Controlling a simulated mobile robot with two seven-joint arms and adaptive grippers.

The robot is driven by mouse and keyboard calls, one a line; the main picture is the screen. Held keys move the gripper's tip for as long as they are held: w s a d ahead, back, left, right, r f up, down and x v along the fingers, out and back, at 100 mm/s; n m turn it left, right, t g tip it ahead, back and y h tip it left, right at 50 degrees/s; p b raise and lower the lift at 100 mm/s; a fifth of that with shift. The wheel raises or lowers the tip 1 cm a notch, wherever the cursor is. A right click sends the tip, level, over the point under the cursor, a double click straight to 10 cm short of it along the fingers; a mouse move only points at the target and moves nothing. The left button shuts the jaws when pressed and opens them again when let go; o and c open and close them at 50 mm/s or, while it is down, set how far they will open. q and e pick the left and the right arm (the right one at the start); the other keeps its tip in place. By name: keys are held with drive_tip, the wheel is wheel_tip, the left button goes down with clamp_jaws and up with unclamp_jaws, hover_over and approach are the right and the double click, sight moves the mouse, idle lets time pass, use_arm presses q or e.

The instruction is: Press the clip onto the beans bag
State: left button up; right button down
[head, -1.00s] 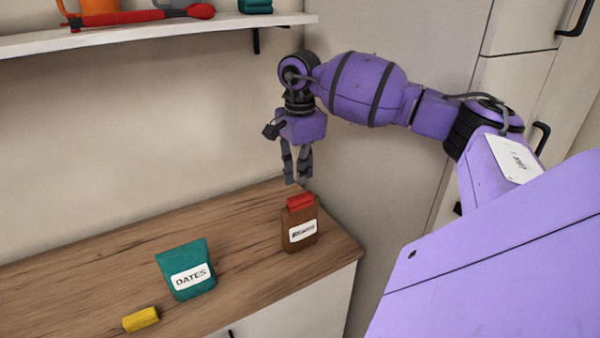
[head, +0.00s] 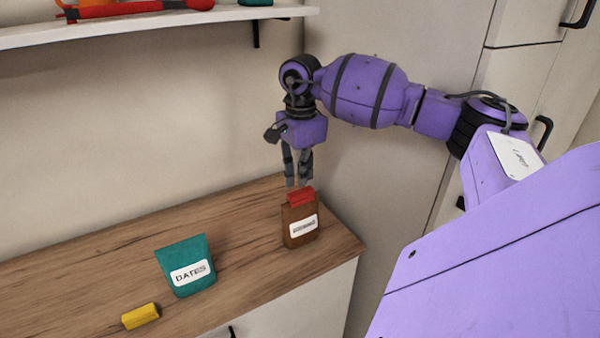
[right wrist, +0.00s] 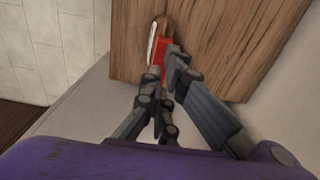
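The beans bag (head: 299,236) is a brown bag with a white label, standing upright near the right end of the counter. The label is too blurred to read. A red clip (head: 301,197) sits along its top edge. My right gripper (head: 297,184) points down just above the clip, its tips close to the clip's top. In the right wrist view the red clip (right wrist: 161,50) is partly hidden behind the fingertips (right wrist: 171,62). The fingers are close together there, and I cannot tell whether they are shut or a little apart. My left gripper is not in view.
A teal bag labelled DATES (head: 187,268) stands to the left on the counter (head: 95,268), with a yellow block (head: 140,316) before it. A wall shelf (head: 160,29) with several items is at upper left. The counter's right edge is close to the brown bag.

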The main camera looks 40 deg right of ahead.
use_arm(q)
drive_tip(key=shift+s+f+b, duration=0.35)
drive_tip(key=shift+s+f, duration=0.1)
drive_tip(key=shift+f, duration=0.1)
use_arm(e)
drive_tip(key=shift+f, duration=1.05)
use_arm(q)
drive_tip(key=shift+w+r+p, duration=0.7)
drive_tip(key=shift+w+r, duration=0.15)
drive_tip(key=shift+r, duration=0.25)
use_arm(e)
drive_tip(key=shift+r, duration=3.5)
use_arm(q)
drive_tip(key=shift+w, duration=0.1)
use_arm(e)
drive_tip(key=shift+f, duration=0.15)
